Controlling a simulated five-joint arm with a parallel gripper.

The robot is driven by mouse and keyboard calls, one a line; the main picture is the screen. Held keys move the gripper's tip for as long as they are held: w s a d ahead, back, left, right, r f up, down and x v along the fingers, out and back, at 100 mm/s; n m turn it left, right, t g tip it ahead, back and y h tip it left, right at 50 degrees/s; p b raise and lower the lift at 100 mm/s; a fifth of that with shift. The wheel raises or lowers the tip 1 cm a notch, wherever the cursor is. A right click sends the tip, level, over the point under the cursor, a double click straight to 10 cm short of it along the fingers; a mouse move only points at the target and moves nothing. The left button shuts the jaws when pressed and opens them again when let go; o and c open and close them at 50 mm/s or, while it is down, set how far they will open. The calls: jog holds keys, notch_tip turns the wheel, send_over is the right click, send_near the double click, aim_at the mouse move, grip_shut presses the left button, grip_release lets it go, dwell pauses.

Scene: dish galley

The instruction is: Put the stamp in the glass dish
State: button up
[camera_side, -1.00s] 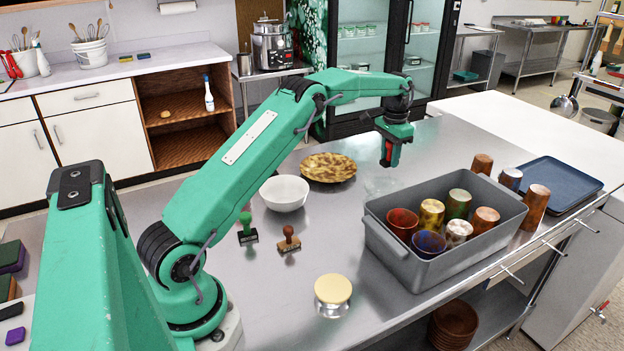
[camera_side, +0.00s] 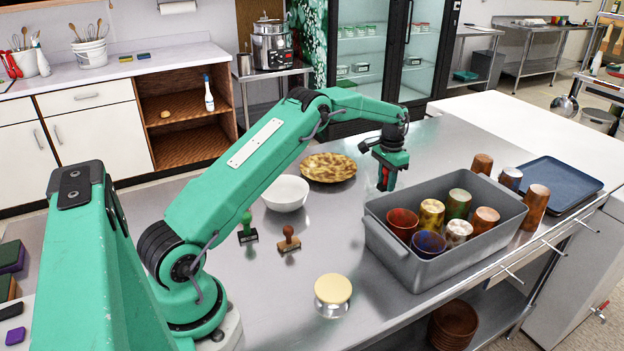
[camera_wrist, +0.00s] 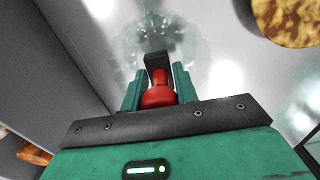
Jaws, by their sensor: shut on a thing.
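A stamp with a red knob handle (camera_wrist: 158,92) and a dark block base is held in my gripper (camera_wrist: 157,80), between its two green fingers. In the side view the gripper (camera_side: 388,178) points down low over the steel table, with a bit of red showing at the fingers. The glass dish (camera_wrist: 205,45) is clear and faint in the wrist view, beyond and around the stamp's base. In the side view it is hard to make out at the gripper. I cannot tell whether the stamp touches the dish.
A grey bin (camera_side: 400,262) of coloured tumblers stands close to the right. A brown mottled plate (camera_side: 328,167) and a white bowl (camera_side: 286,193) are to the left. Green-handled (camera_side: 246,229) and brown-handled (camera_side: 288,240) stamps and a lidded jar (camera_side: 332,296) stand nearer the front.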

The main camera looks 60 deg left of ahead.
jog(key=shift+f, duration=0.85)
jog(key=o, duration=1.1)
jog(key=shift+o, duration=0.2)
jog(key=shift+r, duration=0.1)
jog(key=shift+r, duration=3.35)
jog(key=shift+r, duration=0.1)
